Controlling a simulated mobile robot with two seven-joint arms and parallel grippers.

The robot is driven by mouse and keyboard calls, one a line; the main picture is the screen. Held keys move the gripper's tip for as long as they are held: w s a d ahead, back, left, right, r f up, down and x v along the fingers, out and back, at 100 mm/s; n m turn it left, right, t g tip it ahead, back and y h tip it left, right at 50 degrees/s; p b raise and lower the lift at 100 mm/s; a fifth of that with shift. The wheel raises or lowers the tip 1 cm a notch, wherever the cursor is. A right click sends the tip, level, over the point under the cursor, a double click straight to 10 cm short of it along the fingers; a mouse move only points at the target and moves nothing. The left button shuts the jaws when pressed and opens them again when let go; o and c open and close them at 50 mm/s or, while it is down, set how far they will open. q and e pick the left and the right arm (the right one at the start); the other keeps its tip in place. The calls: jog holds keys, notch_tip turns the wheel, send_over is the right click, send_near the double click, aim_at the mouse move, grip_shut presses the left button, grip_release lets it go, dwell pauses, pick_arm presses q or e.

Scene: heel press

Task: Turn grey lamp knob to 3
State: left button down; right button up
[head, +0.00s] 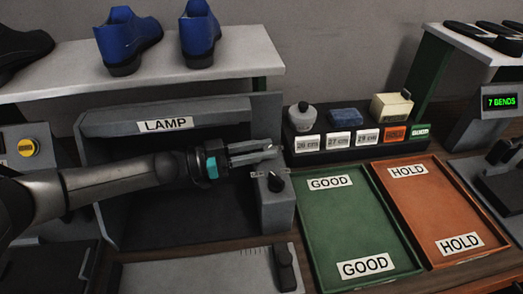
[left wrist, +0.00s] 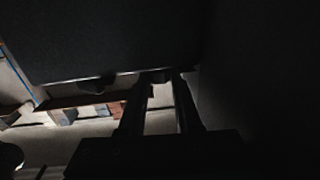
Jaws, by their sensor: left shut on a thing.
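The lamp box (head: 180,100) with its LAMP label stands at left centre in the head view. A small grey control block (head: 277,212) stands at its right, with a pale scale strip and a dark pointer piece on top. I cannot read the setting. The left wrist view is very dark; the fingers (left wrist: 160,82) end at a dark shape. My right gripper is out of view.
A green GOOD tray (head: 340,230) and an orange HOLD tray (head: 425,212) lie to the right. A dark rack (head: 350,145) with size labels stands behind them. Blue shoes (head: 128,38) stand on the shelf (head: 235,58) above the lamp. A slider plate (head: 215,272) lies in front.

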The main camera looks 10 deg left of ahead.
pick_arm(q)
jog(key=c, duration=0.9)
grip_release()
